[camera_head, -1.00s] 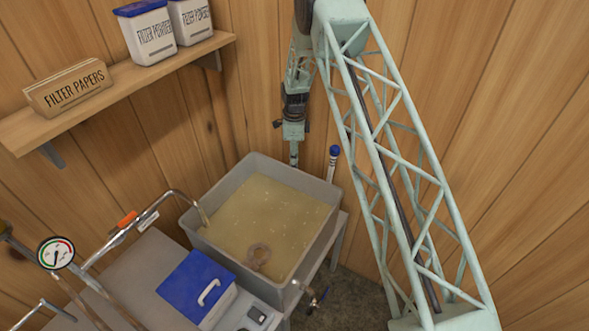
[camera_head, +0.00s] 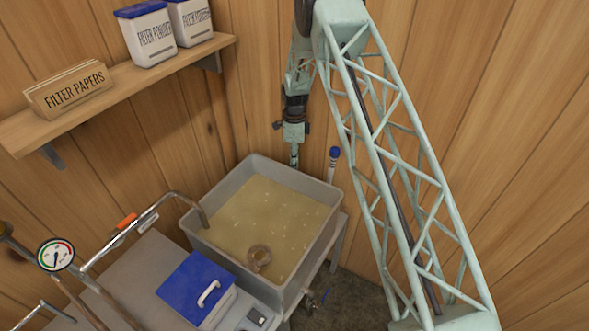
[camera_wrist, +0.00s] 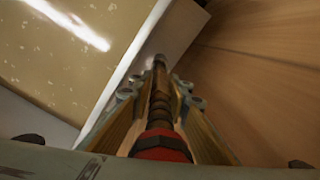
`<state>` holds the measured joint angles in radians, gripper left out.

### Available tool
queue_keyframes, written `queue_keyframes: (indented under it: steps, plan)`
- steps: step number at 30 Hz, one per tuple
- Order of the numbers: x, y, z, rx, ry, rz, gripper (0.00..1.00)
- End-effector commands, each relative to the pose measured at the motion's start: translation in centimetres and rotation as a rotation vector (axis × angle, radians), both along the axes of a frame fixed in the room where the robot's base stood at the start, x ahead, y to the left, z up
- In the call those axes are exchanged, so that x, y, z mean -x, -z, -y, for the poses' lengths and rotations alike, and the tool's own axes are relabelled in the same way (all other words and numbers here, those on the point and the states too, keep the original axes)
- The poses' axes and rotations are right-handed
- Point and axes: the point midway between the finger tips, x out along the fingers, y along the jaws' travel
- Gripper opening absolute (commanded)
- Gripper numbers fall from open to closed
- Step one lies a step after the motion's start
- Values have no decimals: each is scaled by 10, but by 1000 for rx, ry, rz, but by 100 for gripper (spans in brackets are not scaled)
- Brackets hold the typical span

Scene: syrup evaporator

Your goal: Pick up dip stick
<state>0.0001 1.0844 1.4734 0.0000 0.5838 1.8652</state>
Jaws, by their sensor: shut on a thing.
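My gripper (camera_head: 295,160) points down at the far corner of the grey tub (camera_head: 322,228). In the wrist view its fingers (camera_wrist: 160,105) are shut around a slim brown stick with a red end, which I take for the dip stick (camera_wrist: 160,98). The stick's far end reaches toward the tub's pale rim (camera_wrist: 135,75); I cannot tell whether they touch. In the head view my gripper and wrist hide the stick. A white stick with a blue top (camera_head: 333,163) stands apart, just right of my gripper.
Cloudy yellow liquid (camera_head: 262,215) fills the tub, with a round brownish thing (camera_head: 259,257) in it. A metal pipe (camera_head: 160,205) ends over the left rim. A blue-lidded box (camera_head: 195,285) stands in front. A shelf (camera_head: 130,85) with filter supplies is at left.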

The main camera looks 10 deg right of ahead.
Motion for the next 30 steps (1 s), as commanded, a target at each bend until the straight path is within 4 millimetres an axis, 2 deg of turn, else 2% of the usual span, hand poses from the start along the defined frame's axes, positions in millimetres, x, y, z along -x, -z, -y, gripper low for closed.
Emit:
queue_keyframes:
  steps: [8,14,20,30]
  plan:
    - [0,-4,0,0,0,1,5]
    - [-1,-14,0,0,0,1,5]
    - [-1,-36,0,0,0,2,5]
    - [-1,-90,0,0,0,2,5]
